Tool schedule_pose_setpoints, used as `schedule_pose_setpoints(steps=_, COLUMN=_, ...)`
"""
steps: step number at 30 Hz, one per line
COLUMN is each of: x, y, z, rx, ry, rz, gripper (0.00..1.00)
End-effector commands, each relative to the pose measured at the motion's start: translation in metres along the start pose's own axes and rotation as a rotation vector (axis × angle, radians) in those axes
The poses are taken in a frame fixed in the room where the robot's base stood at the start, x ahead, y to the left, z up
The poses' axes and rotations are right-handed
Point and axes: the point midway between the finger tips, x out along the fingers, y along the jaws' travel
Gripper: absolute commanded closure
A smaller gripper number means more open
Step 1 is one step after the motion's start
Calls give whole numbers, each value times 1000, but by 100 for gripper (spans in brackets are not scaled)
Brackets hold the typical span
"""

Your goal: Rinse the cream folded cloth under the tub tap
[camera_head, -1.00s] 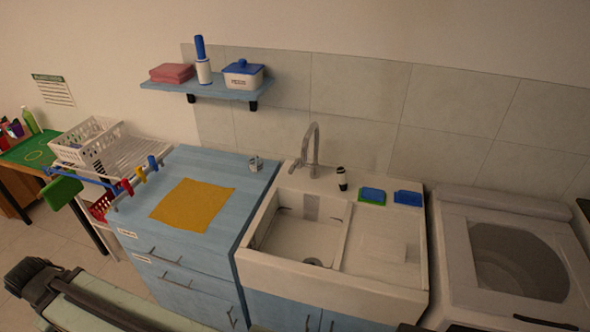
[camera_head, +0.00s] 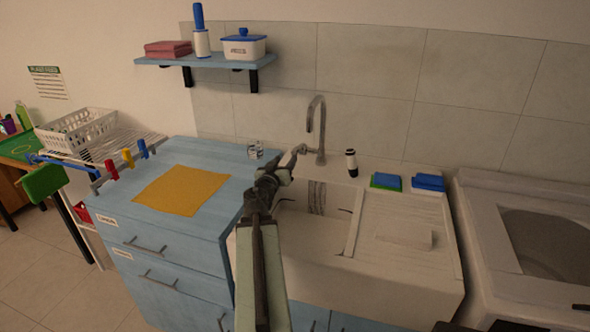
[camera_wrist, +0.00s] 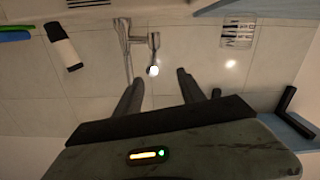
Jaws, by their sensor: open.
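The tub tap (camera_head: 322,130) rises behind the white tub (camera_head: 265,260). It also shows in the wrist view (camera_wrist: 122,45), with a side lever (camera_wrist: 153,45) beyond my fingertips. My gripper (camera_head: 300,150) is in front of the tap's left side; its fingers (camera_wrist: 160,78) are apart with nothing between them. I cannot tell whether they touch the lever. A pale flat block (camera_head: 405,236) lies on the ribbed right side of the tub; it may be the cream folded cloth, but the fold is not clear. My arm hides the left part of the basin.
A yellow cloth (camera_head: 180,190) lies on the blue counter at the left, near a small clear object (camera_head: 256,151). A shelf (camera_head: 195,61) hangs above; a washer (camera_head: 490,230) stands right.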

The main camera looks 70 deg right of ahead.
Motion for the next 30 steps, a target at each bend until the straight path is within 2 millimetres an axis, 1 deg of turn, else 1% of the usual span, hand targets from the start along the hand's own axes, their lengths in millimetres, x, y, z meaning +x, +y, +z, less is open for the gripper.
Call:
schedule_pose_setpoints(steps=1, x=5, y=9, z=6, rx=-2, ry=11, rz=4, gripper=53)
schedule_pose_setpoints(steps=3, x=8, y=15, z=5, rx=-2, ry=21, rz=3, gripper=53)
schedule_pose_setpoints(steps=8, x=10, y=15, z=2, rx=-1, ry=23, rz=2, gripper=53)
schedule_pose_setpoints(steps=11, x=19, y=14, z=2, rx=-2, ry=22, rz=2, gripper=53)
schedule_pose_setpoints(steps=14, x=34, y=13, z=2, rx=-2, ry=22, rz=1, gripper=53)
schedule_pose_setpoints(steps=19, x=67, y=13, z=1, rx=-2, ry=22, rz=2, gripper=53)
schedule_pose_setpoints(steps=22, x=81, y=12, z=1, rx=-2, ry=22, rz=0, gripper=53)
schedule_pose_setpoints(steps=25, x=86, y=13, z=0, rx=-2, ry=22, rz=0, gripper=53)
schedule_pose_setpoints(steps=30, x=85, y=13, z=1, rx=-2, ry=22, rz=0, gripper=53)
